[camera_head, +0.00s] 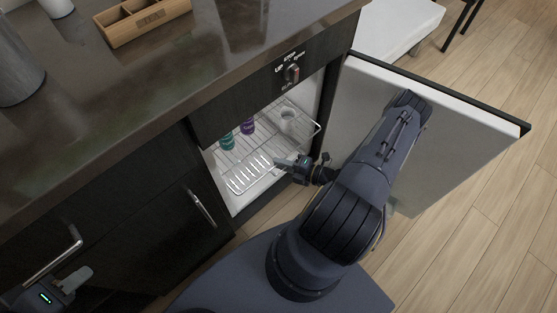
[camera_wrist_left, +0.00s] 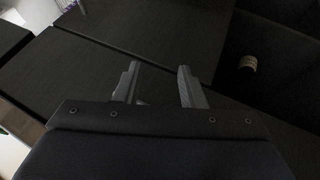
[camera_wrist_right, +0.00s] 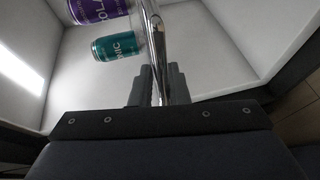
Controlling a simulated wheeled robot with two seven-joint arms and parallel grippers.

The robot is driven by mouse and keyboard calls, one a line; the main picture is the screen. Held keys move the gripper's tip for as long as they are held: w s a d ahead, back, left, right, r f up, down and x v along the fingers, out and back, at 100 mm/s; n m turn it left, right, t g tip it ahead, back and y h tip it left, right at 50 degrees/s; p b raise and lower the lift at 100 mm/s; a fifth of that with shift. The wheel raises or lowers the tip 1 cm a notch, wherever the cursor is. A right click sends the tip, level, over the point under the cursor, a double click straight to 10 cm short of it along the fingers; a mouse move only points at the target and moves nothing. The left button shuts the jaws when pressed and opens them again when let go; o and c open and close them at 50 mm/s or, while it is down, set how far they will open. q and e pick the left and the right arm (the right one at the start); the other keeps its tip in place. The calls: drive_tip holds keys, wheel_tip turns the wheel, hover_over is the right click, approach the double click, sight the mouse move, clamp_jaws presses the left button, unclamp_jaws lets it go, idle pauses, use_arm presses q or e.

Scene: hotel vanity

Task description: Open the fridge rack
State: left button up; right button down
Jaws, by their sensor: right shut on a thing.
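The fridge rack (camera_head: 262,140) is a chrome wire shelf inside the small white fridge, whose door (camera_head: 440,125) stands wide open to the right. My left gripper (camera_wrist_left: 160,88) is open and empty, low at the left.
Dark cabinet fronts with metal handles (camera_head: 202,207) lie left of the fridge. A dark countertop (camera_head: 180,75) overhangs above, carrying a wooden tray (camera_head: 143,27). The wooden floor (camera_head: 480,240) is clear at right. My right arm lies between the open door and the fridge.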

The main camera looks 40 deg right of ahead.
drive_tip(key=shift+s+f, duration=0.2)
drive_tip(key=shift+f, duration=0.25)
drive_tip(key=c, duration=1.6)
unclamp_jaws()
drive_tip(key=shift+c, duration=0.2)
drive_tip(key=shift+o, duration=0.4)
drive_tip(key=shift+d, duration=0.1)
drive_tip(key=shift+w+r, duration=0.1)
drive_tip(key=shift+r, duration=0.1)
drive_tip(key=v, duration=0.7)
drive_tip(key=shift+s+d+p, duration=0.15)
drive_tip(key=shift+s+p, duration=0.2)
drive_tip(key=shift+p, duration=0.05)
drive_tip(key=shift+r, duration=0.1)
